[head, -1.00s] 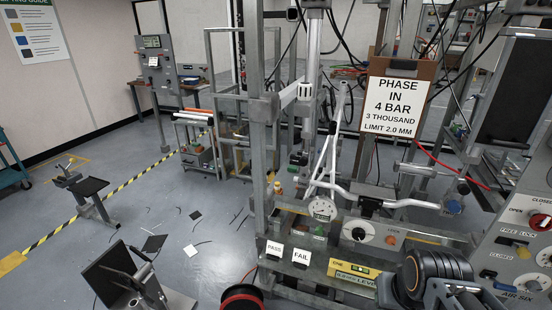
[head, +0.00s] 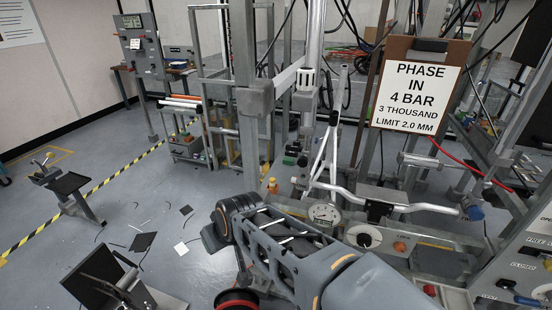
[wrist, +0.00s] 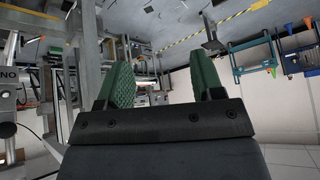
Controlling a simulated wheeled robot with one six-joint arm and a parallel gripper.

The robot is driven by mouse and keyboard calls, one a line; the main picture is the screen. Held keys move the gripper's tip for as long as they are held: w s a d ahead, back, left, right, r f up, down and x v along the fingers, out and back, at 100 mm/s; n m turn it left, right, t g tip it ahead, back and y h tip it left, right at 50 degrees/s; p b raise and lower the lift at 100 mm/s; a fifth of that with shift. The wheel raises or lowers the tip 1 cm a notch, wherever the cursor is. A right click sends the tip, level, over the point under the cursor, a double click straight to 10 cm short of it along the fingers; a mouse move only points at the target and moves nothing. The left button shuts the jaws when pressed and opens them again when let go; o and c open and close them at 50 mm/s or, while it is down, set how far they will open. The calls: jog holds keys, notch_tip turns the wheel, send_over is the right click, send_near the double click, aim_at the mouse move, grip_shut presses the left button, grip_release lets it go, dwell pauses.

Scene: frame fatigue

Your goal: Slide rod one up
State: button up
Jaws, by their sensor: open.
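My gripper (wrist: 163,88) shows in the wrist view with two green ridged fingers standing wide apart and nothing between them. In the head view my arm crosses the lower middle, and I cannot make out the gripper there. No label marks rod one. My gripper is not touching any rod in view.
A steel upright (head: 245,110) stands left of the rod. A clipboard sign (head: 412,95) reading "PHASE IN 4 BAR" hangs at right. A control panel (head: 525,265) is at lower right. A black tilted stand (head: 97,276) is at lower left. Grey floor (head: 140,215) is partly open there.

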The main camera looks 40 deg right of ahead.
jog(key=w+d+m+t+h+b, duration=0.1)
jog(key=w+d+t+h+b, duration=0.1)
jog(key=w+d+t+b, duration=0.3)
jog(key=m+g+h+b, duration=0.25)
jog(key=m+h, duration=0.55)
jog(key=h, duration=0.6)
send_near(302, 163)
jog(key=shift+t, duration=0.25)
jog(key=b+x, duration=0.1)
jog(key=x, duration=1.1)
jog(key=shift+d+f+b, duration=0.15)
jog(key=shift+d+b, duration=0.1)
jog(key=shift+b, duration=0.1)
jog(key=shift+c, duration=0.2)
grip_shut()
